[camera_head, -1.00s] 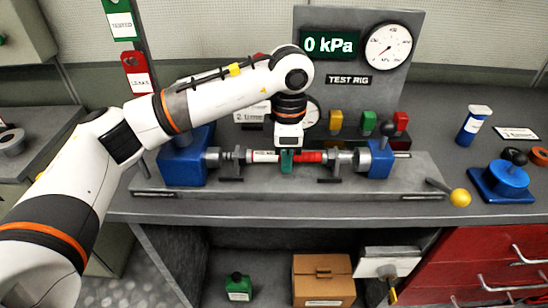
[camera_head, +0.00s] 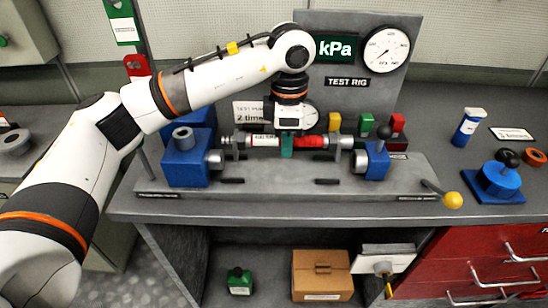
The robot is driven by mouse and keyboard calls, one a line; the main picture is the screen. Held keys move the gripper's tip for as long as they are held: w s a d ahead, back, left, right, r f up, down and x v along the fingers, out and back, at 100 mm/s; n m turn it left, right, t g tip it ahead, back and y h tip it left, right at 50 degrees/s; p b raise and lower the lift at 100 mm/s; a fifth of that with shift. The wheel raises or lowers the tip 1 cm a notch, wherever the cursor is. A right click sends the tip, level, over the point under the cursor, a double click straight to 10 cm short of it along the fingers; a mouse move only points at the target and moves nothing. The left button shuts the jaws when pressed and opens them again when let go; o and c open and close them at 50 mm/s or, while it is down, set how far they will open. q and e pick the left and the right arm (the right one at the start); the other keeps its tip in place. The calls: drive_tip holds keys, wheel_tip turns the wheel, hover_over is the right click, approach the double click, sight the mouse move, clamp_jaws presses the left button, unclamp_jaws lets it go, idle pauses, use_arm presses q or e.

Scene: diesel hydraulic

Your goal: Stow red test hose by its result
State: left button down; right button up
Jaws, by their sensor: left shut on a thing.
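The red test hose (camera_head: 312,142) is a short straight piece with a red sleeve, a white label band and metal end fittings. My left gripper (camera_head: 287,152) points down with green fingertips shut on its middle. The hose is level above the test rig bed (camera_head: 270,188). It is clear of the left blue clamp block (camera_head: 187,168) and right blue clamp block (camera_head: 375,162), and above the low dark rests between them. A green tag (camera_head: 123,30) and a partly hidden red tag (camera_head: 136,66) hang at the upper left. My right gripper is not in view.
The rig panel (camera_head: 348,98) with kPa display and dial (camera_head: 386,50) stands behind. Yellow, green and red blocks stand before it. A yellow-knobbed lever (camera_head: 452,200) juts out front right. A blue bottle (camera_head: 467,127) and a blue round fixture (camera_head: 497,180) stand right.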

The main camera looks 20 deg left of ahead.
use_arm(q)
drive_tip(key=shift+r+p, duration=0.95)
drive_tip(key=shift+r, duration=0.85)
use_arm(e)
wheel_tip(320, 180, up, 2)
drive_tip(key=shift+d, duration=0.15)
